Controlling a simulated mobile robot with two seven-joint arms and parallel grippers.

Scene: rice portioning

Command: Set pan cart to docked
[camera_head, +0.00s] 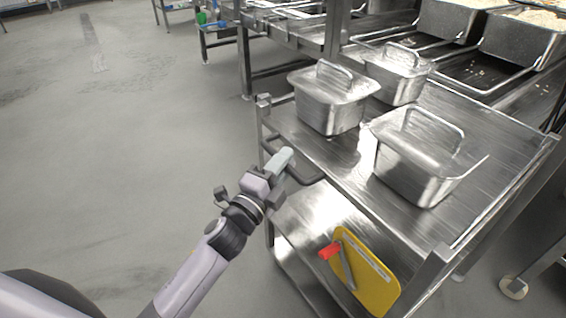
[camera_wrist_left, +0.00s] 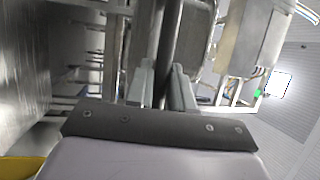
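The pan cart (camera_head: 345,162) is a steel cart beside the steel counter in the head view. A dark handle (camera_head: 309,178) sticks out from the cart's near left end. My left gripper (camera_head: 281,161) is at this handle. In the left wrist view, the dark handle bar (camera_wrist_left: 171,45) runs between the two fingers (camera_wrist_left: 162,88), which look closed on it. My right gripper is out of view.
The steel counter (camera_head: 490,75) with open pans of rice (camera_head: 540,18) is at the upper right. Grey floor (camera_head: 130,130) is clear on the left.

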